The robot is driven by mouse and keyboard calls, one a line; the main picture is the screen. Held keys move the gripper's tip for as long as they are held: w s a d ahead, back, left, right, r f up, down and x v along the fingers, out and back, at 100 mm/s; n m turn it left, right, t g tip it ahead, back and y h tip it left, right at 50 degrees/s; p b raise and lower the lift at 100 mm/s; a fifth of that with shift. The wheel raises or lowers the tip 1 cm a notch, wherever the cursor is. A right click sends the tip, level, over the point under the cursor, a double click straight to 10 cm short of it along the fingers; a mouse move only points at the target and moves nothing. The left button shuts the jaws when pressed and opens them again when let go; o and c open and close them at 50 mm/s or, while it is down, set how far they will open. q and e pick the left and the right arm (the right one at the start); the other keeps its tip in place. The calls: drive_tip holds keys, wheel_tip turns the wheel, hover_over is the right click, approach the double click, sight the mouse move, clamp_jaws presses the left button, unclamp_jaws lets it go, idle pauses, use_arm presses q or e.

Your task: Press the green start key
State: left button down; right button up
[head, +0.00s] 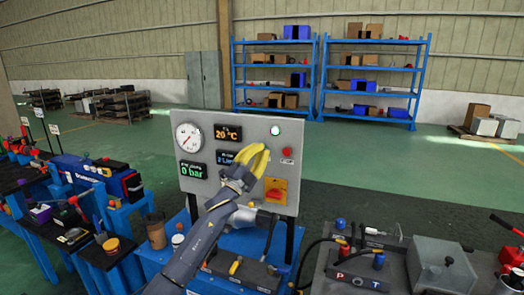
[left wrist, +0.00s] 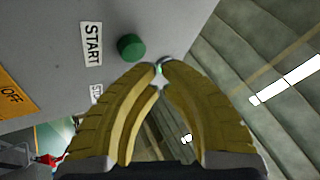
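The green start key (left wrist: 131,47) stands out from the grey panel in the left wrist view, beside a white START label (left wrist: 91,44). In the head view I cannot make it out; my left gripper covers that part of the control panel (head: 210,205). My left gripper (head: 266,149) is in front of the panel's right half. My right gripper is not in view.
The panel also carries a round gauge (head: 188,138), a pale lamp (head: 274,130), a red button (head: 287,151) and a red-yellow switch (head: 276,190). Dark displays are left of my gripper. Hoses and a grey box (head: 440,265) stand on the bench at right.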

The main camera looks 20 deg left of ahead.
use_arm(q)
drive_tip(key=shift+s+a, duration=0.15)
drive_tip(key=shift+s, duration=1.1)
drive_tip(key=shift+s+a, duration=0.1)
drive_tip(key=shift+s, duration=1.1)
